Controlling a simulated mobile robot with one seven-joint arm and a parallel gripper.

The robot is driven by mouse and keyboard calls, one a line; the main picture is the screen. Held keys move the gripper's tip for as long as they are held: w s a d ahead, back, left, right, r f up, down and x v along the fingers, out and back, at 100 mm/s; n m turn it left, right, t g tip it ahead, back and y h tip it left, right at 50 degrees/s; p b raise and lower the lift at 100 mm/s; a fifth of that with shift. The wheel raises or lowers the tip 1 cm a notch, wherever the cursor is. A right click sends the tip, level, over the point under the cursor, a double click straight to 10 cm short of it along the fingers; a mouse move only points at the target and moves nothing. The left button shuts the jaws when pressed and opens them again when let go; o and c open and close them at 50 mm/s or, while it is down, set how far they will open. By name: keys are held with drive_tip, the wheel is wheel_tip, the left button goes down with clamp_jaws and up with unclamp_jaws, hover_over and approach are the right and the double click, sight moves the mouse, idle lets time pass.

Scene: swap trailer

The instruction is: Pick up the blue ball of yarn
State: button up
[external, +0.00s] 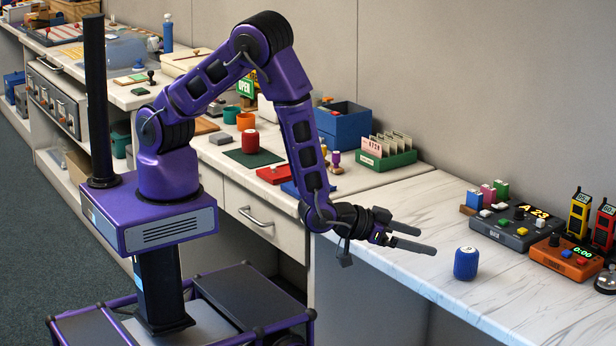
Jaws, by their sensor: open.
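A blue ball of yarn (466,263), shaped like a short upright cylinder with a pale top, stands on the white marble-look counter (425,213) near its front edge. My gripper (425,240) is at the counter's front edge, to the left of the yarn and a little above it. Its two fingers are apart, point right toward the yarn and hold nothing. A gap shows between the fingertips and the yarn.
A dark console (515,225) and an orange timer box (566,259) stand right of the yarn, with yellow and red handheld devices behind. A green card tray (387,158) and blue box (343,124) stand farther left. The counter around the yarn is clear.

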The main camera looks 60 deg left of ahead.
sight(458, 251)
drive_tip(key=x, duration=1.1)
drive_tip(key=shift+w+d+f, duration=0.1)
drive_tip(key=shift+w+d, duration=0.05)
drive_tip(key=shift+w, duration=0.05)
drive_tip(key=x, duration=0.4)
drive_tip(key=shift+f, duration=0.3)
drive_tip(key=shift+w+d+f, duration=0.2)
drive_tip(key=shift+w+d, duration=0.05)
drive_tip(key=shift+w, duration=0.2)
drive_tip(key=c, duration=1.4)
drive_tip(key=shift+r, duration=0.1)
